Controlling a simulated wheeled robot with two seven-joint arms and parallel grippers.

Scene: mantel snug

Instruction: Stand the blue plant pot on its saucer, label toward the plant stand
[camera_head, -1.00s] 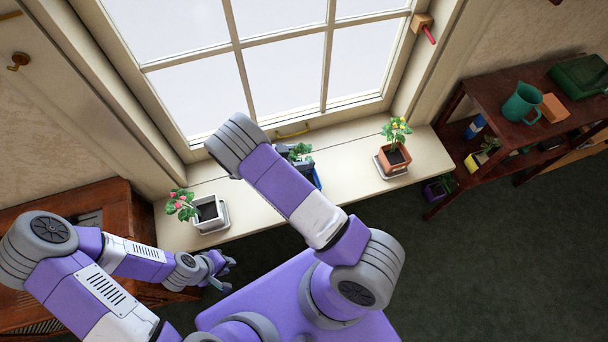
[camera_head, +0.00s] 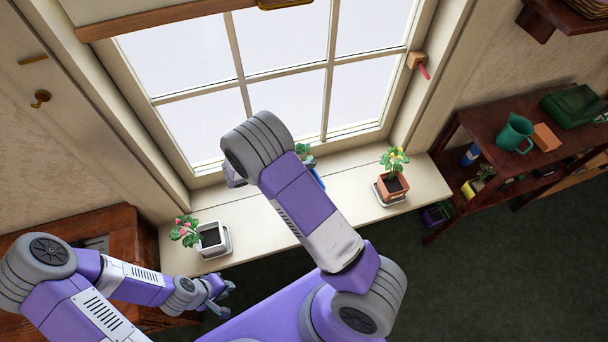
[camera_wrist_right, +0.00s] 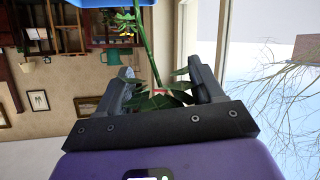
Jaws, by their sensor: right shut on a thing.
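The blue plant pot (camera_head: 318,179) shows only as a sliver beside my right forearm in the head view, over the window sill, with green leaves (camera_head: 303,150) above it. Its blue edge (camera_wrist_right: 108,3) shows at the top of the right wrist view. My left gripper (camera_head: 226,299) is open and empty, low in front of the sill. I cannot see the blue pot's saucer or its label. A dark wooden tiered stand (camera_head: 470,120) at the right may be the plant stand.
On the sill (camera_head: 270,220), a white pot with pink flowers (camera_head: 211,238) stands at the left and a terracotta pot (camera_head: 392,186) at the right, each on a saucer. A green jug (camera_head: 515,133) stands on the shelving. A brown cabinet (camera_head: 110,235) is at the left.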

